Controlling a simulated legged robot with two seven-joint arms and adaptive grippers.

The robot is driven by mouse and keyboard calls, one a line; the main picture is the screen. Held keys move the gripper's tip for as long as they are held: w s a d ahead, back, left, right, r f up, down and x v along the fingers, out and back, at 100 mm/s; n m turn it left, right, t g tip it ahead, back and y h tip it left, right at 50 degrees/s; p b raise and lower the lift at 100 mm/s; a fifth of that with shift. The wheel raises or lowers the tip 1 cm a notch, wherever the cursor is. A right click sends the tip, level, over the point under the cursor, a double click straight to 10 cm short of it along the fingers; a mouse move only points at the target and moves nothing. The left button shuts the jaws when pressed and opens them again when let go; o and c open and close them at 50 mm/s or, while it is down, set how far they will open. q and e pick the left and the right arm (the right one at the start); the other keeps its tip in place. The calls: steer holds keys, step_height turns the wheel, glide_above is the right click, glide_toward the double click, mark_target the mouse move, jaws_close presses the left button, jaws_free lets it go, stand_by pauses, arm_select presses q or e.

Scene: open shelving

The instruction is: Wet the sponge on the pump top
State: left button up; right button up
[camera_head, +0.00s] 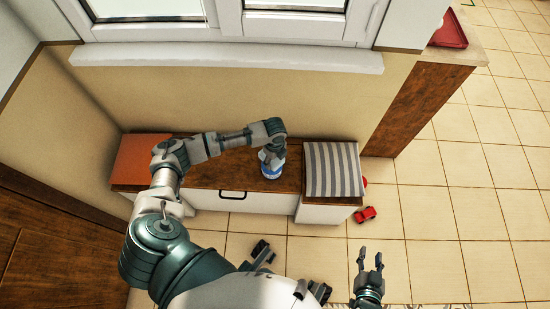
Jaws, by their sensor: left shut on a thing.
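My left arm reaches from the lower left over the wooden bench. Its gripper (270,151) points down at the top of a small white and blue object (271,170), which looks like the pump container and stands on the bench top. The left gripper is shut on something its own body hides. I cannot make out a sponge. Whether the gripper touches the container cannot be told from above. My right gripper (369,258) is open and empty, low at the lower right over the tiled floor, with its fingers apart.
The bench (232,176) has a white drawer front. A striped cushion (333,170) lies on its right end and an orange-brown cushion (137,158) on its left. A red toy car (366,214) is on the floor. A window sill (228,57) is above. Tiles at right are clear.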

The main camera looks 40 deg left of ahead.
stand_by(0.4)
arm_select(q)
steer(key=shift+r+p, duration=1.25)
steer(key=shift+r, duration=0.05)
steer(key=shift+r+p, duration=0.5)
steer(key=shift+r, duration=0.05)
steer(key=shift+r+p, duration=0.5)
steer(key=shift+r, duration=0.15)
steer(key=shift+r+p, duration=0.9)
steer(key=shift+p, duration=0.1)
arm_select(e)
steer(key=s+d+f+g+h, duration=0.1)
steer(key=s+d+f+g, duration=0.1)
steer(key=s+f+g, duration=0.2)
steer(key=s+d+f+g+h, duration=0.1)
steer(key=s+d+f+g, duration=0.2)
steer(key=s, duration=0.6)
steer(key=shift+s+f+g, duration=0.2)
steer(key=shift+f+g, duration=0.55)
steer(key=shift+g, duration=0.25)
